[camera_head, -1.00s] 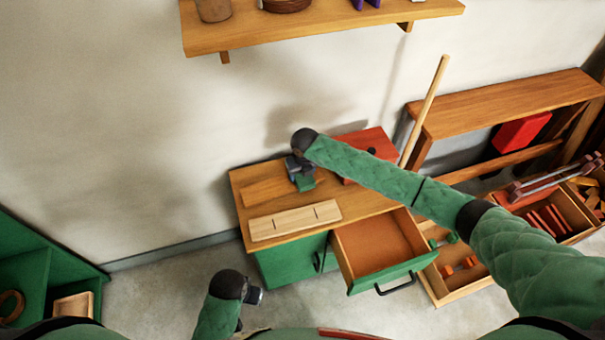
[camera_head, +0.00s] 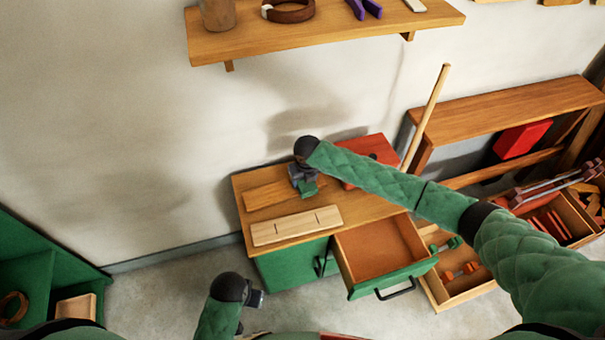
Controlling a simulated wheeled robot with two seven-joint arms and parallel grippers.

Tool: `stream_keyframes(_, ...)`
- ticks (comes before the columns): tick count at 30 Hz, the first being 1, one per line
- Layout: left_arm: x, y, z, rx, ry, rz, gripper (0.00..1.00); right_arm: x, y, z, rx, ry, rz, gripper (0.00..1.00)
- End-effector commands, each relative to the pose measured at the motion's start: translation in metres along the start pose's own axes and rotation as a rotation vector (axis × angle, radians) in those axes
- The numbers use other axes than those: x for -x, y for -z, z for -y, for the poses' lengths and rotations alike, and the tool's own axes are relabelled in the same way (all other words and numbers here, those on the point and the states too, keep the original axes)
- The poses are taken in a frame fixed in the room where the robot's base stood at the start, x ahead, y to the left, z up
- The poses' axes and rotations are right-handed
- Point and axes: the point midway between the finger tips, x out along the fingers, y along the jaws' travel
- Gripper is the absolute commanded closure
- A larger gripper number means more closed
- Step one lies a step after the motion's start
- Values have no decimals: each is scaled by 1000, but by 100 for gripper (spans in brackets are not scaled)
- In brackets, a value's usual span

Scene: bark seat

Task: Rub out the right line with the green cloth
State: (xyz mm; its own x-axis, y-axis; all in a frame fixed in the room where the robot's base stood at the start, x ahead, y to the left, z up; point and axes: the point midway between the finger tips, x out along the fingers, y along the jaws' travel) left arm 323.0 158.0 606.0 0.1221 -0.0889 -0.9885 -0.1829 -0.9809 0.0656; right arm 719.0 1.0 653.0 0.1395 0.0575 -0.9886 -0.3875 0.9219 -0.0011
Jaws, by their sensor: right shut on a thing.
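A light wooden board (camera_head: 298,226) with two short dark lines lies at the front of the green cabinet's wooden top. The right line (camera_head: 317,218) and the left line (camera_head: 276,228) both show. My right gripper (camera_head: 306,186) is over the cabinet top behind the board, shut on the green cloth (camera_head: 308,189). The cloth hangs below its fingers, apart from the lines; whether it touches the top I cannot tell. My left gripper (camera_head: 256,298) is low in front of the cabinet, its fingers too small and dark to read.
A red box (camera_head: 366,150) stands at the back of the cabinet top (camera_head: 238,187). The cabinet's drawer (camera_head: 378,250) is pulled open at the right. A wooden pole (camera_head: 428,115) leans nearby. A shelf (camera_head: 330,35) hangs above. Crates (camera_head: 440,300) stand at the right.

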Motion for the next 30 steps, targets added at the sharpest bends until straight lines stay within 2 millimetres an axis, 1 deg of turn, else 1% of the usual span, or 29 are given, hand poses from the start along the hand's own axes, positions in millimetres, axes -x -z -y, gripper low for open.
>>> stream_keyframes(1,4,0,0,0,0,0,69,0,5,0,0,1,-6,60)
stream_keyframes(3,4,1,0,0,0,0,69,-1,8,0,0,0,-6,60)
stream_keyframes(14,6,1,0,0,0,0,69,1,7,0,0,1,-4,60)
stream_keyframes(30,39,5,-3,0,0,0,69,44,-1,0,0,0,-1,60)
